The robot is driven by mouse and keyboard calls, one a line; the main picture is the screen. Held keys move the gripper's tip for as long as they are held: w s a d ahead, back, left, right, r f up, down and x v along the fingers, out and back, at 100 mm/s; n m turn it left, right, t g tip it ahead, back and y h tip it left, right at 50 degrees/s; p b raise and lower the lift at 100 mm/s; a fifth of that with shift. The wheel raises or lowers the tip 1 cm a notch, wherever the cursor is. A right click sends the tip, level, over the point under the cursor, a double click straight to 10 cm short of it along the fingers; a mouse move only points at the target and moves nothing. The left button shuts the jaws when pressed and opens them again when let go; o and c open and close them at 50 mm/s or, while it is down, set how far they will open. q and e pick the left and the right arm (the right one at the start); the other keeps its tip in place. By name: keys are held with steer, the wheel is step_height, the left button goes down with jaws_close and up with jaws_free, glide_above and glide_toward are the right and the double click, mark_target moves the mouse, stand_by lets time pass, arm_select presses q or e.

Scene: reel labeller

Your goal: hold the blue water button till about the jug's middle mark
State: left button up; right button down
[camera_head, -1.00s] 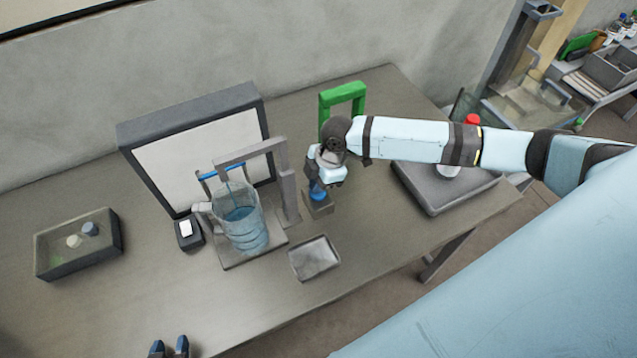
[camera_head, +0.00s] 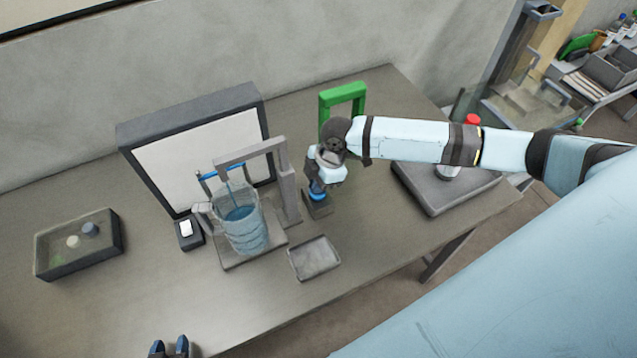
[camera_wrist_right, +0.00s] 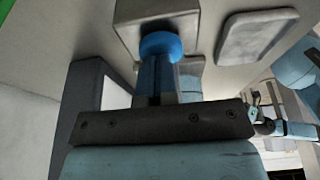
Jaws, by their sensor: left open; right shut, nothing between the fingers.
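The blue water button (camera_head: 317,195) sits on a small grey block right of the jug. My right gripper (camera_head: 318,184) is shut and empty, pointing down at the button from above. In the right wrist view the fingertips (camera_wrist_right: 156,70) overlap the round blue button (camera_wrist_right: 161,45); they look in contact, but any gap is hard to judge. The clear jug (camera_head: 245,236) stands under the grey spout frame, with blue water inside and a thin stream entering. Its middle mark cannot be made out. My left gripper (camera_head: 169,347) is open and empty at the bottom edge.
A white-faced panel (camera_head: 190,160) stands behind the jug. A shallow tray (camera_head: 314,258) lies in front of the button block. A green frame (camera_head: 343,92), a dark box with small items (camera_head: 80,268) and a grey platform (camera_head: 440,202) are also there.

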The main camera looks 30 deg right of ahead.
arm_select(q)
step_height(320, 180, up, 5)
steer(key=p, duration=0.5)
steer(key=shift+w+f, duration=0.15)
steer(key=shift+f, duration=0.05)
arm_select(e)
step_height(320, 180, up, 4)
steer(key=shift+f, duration=0.1)
arm_select(q)
steer(key=shift+s+d+f+b, duration=0.15)
steer(key=shift+s+f+b, duration=0.15)
steer(key=shift+f+b, duration=0.2)
steer(key=shift+s+d+f+b, duration=0.1)
steer(key=shift+s+f+b, duration=0.15)
steer(key=shift+f+b, duration=0.25)
steer(key=shift+w+a+f, duration=0.1)
steer(key=shift+w+f, duration=0.1)
steer(key=shift+f, duration=0.15)
steer(key=shift+w+a+r, duration=0.1)
steer(key=shift+w+r, duration=0.1)
steer(key=shift+w, duration=0.1)
arm_select(e)
steer(key=v, duration=1)
arm_select(q)
steer(key=shift+s, duration=0.3)
